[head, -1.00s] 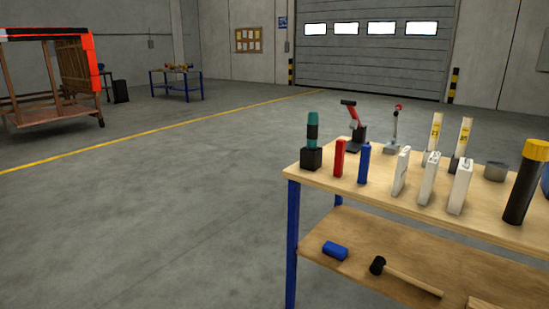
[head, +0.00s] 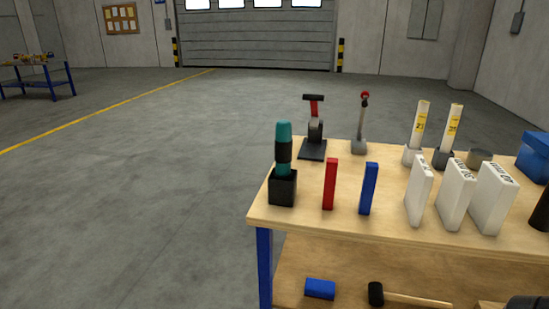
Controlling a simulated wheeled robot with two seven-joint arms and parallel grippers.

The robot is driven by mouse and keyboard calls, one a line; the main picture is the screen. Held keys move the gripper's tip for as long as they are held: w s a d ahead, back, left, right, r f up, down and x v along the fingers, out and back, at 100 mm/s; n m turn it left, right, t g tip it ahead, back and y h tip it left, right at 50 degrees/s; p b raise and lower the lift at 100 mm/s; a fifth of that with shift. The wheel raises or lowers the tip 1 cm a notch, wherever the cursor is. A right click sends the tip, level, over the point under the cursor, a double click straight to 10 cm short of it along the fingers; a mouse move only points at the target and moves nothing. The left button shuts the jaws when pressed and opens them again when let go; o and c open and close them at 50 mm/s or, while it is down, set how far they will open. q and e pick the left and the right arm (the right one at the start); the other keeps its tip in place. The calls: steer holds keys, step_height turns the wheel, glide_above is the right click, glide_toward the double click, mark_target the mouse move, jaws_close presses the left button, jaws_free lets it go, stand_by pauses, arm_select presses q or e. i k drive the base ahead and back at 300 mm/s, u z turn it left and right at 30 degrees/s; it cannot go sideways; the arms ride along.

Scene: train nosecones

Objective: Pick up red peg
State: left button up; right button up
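The red peg (head: 330,184) stands upright near the front left of the wooden workbench top (head: 300,219). A blue peg (head: 369,188) stands upright just to its right, a small gap apart. To its left is a black block holder (head: 283,188) with a teal-and-black tool (head: 284,148) upright in it. Neither of my grippers shows clearly in the head view, and nothing touches the red peg.
Several white boxes (head: 456,195) stand right of the blue peg. A red-and-black clamp (head: 314,130) and a lever tool (head: 361,122) stand behind. The floor left of the bench is clear.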

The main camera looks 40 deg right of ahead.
mark_target(332, 164)
steer(key=i, duration=2.55)
steer(key=z, duration=3.7)
